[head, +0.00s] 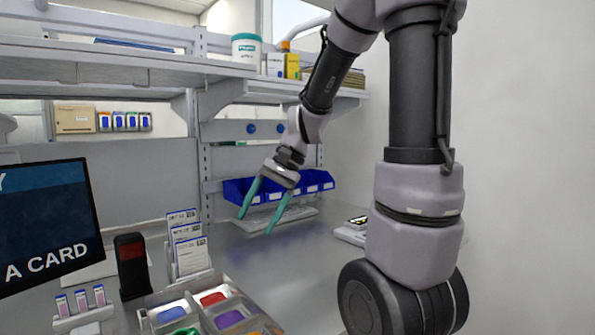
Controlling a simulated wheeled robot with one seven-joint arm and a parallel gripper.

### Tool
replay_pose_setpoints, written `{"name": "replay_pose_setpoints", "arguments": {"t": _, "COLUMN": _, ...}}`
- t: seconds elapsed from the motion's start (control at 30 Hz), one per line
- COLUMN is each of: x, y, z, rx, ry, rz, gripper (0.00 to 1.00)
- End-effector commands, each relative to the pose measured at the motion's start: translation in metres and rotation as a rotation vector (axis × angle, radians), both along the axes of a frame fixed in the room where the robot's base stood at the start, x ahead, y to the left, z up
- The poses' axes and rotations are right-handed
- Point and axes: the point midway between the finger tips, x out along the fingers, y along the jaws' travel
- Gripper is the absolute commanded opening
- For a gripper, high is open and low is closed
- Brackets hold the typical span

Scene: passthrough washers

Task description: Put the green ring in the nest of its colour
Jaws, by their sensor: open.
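My gripper (255,224) is in the middle of the head view, pointing down above the grey bench, with its two teal fingers spread apart and nothing between them. A divided tray (148,302) stands at the bottom of the view, below and left of my gripper. A bit of green (186,331) shows at the bottom edge, cut off by the frame. I cannot tell whether it is the green ring or a nest.
Blue bins (240,190) line the back of the bench. A card stand (188,249), a black device (131,265) and a monitor (45,225) stand left. A shelf (130,68) runs above. Bare bench lies right of the tray.

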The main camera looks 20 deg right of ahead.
Motion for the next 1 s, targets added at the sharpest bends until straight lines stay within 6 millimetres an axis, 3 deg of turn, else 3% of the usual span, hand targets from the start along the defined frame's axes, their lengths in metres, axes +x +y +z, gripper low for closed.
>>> {"name": "replay_pose_setpoints", "arguments": {"t": 0.03, "x": -0.009, "y": -0.006, "z": 0.016, "rx": -0.040, "ry": -0.080, "rz": 0.015, "gripper": 0.74}}
{"name": "replay_pose_setpoints", "arguments": {"t": 0.2, "x": -0.036, "y": -0.028, "z": 0.055, "rx": -0.187, "ry": -0.324, "rz": 0.050, "gripper": 0.74}}
{"name": "replay_pose_setpoints", "arguments": {"t": 0.4, "x": -0.062, "y": -0.050, "z": 0.091, "rx": -0.333, "ry": -0.566, "rz": 0.063, "gripper": 0.74}}
{"name": "replay_pose_setpoints", "arguments": {"t": 0.6, "x": -0.074, "y": -0.059, "z": 0.106, "rx": -0.401, "ry": -0.675, "rz": 0.065, "gripper": 0.74}}
{"name": "replay_pose_setpoints", "arguments": {"t": 1.0, "x": -0.074, "y": -0.060, "z": 0.107, "rx": -0.405, "ry": -0.682, "rz": 0.065, "gripper": 0.74}}
